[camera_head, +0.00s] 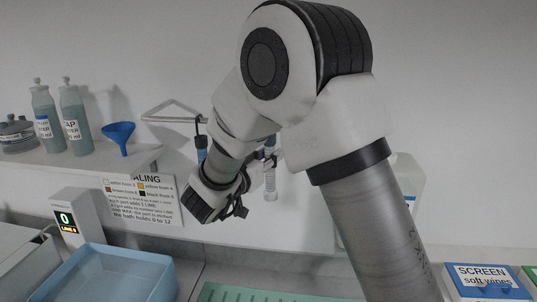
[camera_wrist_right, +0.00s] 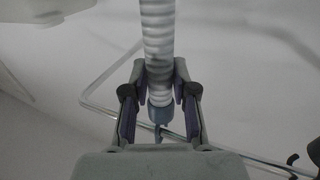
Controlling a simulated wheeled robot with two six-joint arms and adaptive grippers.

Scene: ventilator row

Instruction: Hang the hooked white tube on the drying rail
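The white tube (camera_head: 270,183) is ribbed with a blue end cuff and hangs near-upright in the head view, right of the drying rail (camera_head: 166,119). In the right wrist view the tube (camera_wrist_right: 158,45) runs between the fingers of my right gripper (camera_wrist_right: 160,72), which is shut on it near the cuff (camera_wrist_right: 160,114). The tube's hook is hard to make out. The rail (camera_wrist_right: 88,101) is a bent thin metal bar and shows behind the gripper. In the head view my right gripper (camera_head: 268,158) is partly hidden by my arm. My left gripper is out of view.
A blue tube (camera_head: 201,147) hangs on the rail by a black hook. A shelf (camera_head: 85,160) with bottles and a blue funnel (camera_head: 118,136) is at left.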

